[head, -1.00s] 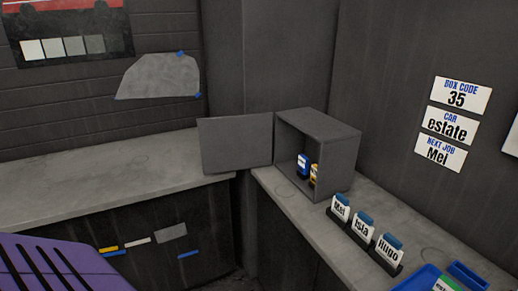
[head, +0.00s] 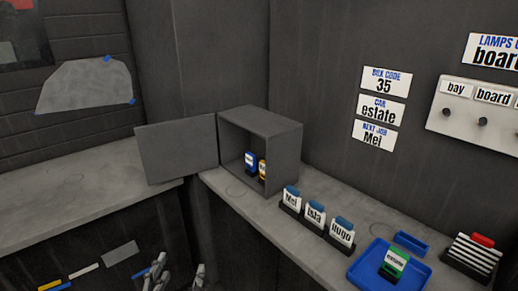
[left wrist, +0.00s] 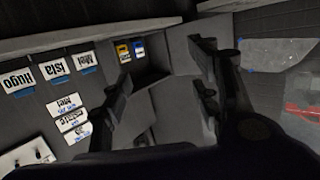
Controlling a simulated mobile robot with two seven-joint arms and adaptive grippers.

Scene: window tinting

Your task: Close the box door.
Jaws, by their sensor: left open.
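The grey box (head: 278,137) stands on the counter in the corner, its front open. Its flat grey door (head: 178,148) is swung wide out to the left, hinged at the box's left front edge. Inside the box are a blue item (head: 250,161) and a yellow item (head: 262,169). My left gripper (head: 175,275) is at the bottom of the head view, low and in front of the counter, apart from the door. In the left wrist view my left gripper (left wrist: 160,85) is open and empty, with the door (left wrist: 183,45) beyond it. My right gripper is not in view.
Name holders (head: 315,218) stand on the right counter (head: 240,191) in front of the box. A blue tray (head: 365,272) with a green item (head: 394,262) and a dark rack (head: 472,256) are further right. The left counter (head: 70,195) is mostly clear.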

